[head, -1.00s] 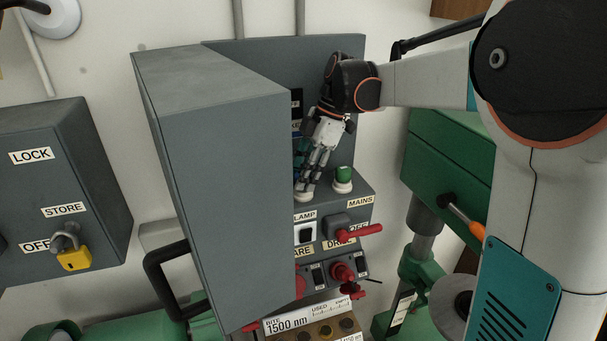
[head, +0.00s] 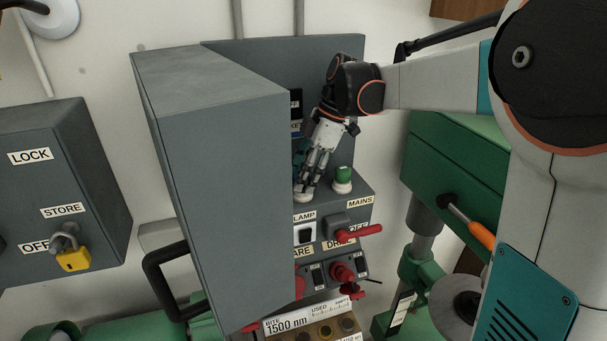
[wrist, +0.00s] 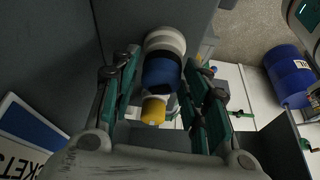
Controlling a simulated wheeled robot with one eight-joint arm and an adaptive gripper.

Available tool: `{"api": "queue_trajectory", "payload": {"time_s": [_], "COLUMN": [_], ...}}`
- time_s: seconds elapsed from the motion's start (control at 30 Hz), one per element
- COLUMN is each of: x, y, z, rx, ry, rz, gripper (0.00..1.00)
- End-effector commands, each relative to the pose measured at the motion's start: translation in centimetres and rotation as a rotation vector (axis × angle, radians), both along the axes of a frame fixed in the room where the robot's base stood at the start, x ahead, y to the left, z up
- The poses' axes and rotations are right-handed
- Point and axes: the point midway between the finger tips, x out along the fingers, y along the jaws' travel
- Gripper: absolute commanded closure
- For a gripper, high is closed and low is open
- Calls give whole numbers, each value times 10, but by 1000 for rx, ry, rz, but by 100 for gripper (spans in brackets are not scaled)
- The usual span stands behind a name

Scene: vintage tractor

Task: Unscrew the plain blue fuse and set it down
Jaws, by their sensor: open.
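The blue fuse (wrist: 162,72) shows in the wrist view as a blue body with a yellow end toward my palm and a white round base (wrist: 166,40) at the far side. In the head view it is mostly hidden behind my fingers; its white base (head: 303,197) shows on the grey panel ledge. My gripper (head: 309,185) reaches down over it. My fingers are open, one on each side of the fuse; whether either touches it I cannot tell.
A green-topped fuse (head: 343,175) on a white base stands just to the right. A large grey cabinet door (head: 220,150) stands open close on the left. Below are switches and a red lever (head: 362,231). A green machine (head: 450,160) is farther right.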

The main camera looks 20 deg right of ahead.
Motion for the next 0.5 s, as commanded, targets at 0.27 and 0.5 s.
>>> {"api": "queue_trajectory", "payload": {"time_s": [0.27,0.5], "x": [-1,-1], "y": [0,0], "z": [0,0], "rx": [0,0], "ry": [0,0], "rz": [-147,-164], "gripper": [58,58]}}
